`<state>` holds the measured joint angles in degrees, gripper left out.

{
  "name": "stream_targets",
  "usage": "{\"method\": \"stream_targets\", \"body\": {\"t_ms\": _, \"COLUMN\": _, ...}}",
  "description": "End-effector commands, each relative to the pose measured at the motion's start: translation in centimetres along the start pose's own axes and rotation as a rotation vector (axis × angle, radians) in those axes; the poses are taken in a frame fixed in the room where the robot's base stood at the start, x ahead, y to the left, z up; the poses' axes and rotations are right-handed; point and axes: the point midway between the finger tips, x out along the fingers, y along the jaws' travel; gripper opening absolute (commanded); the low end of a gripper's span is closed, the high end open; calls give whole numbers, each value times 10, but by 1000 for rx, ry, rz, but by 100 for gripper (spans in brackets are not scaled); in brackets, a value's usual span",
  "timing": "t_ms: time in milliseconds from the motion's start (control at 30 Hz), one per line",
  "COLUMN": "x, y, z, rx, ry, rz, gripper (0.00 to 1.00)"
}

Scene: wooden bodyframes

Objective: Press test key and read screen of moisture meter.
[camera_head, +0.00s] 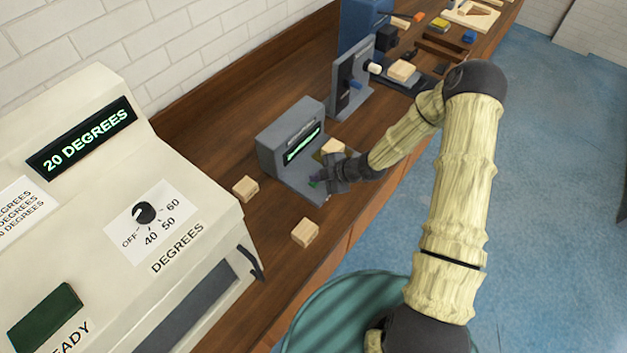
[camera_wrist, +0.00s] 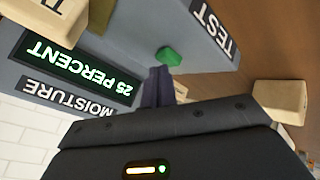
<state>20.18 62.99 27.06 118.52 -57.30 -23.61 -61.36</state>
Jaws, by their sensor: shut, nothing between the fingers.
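The moisture meter (camera_head: 268,150) is a grey unit on the wooden bench, with a lit screen (camera_head: 303,144). In the wrist view the screen (camera_wrist: 70,70) appears upside down and reads "25 PERCENT", beside a "MOISTURE" label (camera_wrist: 68,97). The green test key (camera_wrist: 169,56) lies on the meter's grey base by the "TEST" label (camera_wrist: 213,27). My gripper (camera_head: 318,180) is over the base's front part, shut and empty. Its fingertips (camera_wrist: 158,72) are right by the green key; I cannot tell whether they touch it. A wooden block (camera_wrist: 55,18) sits on the meter's base.
Loose wooden blocks lie on the bench (camera_head: 245,188) and near its front edge (camera_head: 304,233). A large cream machine (camera_head: 190,220) reading "20 DEGREES" stands at left. A grey upright device (camera_head: 352,80) and more items stand farther along. Blue floor is open at right.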

Motion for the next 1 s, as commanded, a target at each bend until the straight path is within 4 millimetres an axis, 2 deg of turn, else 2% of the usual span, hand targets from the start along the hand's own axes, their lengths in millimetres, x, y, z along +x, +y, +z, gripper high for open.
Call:
{"method": "stream_targets", "body": {"t_ms": 433, "x": -13, "y": 9, "z": -9, "rx": -1, "ry": -1, "rz": 0, "gripper": 0}}
{"method": "stream_targets", "body": {"t_ms": 800, "x": -13, "y": 10, "z": -10, "rx": 0, "ry": 0, "rz": 0, "gripper": 0}}
{"method": "stream_targets", "body": {"t_ms": 1000, "x": -24, "y": 17, "z": -17, "rx": 0, "ry": 0, "rz": 0, "gripper": 0}}
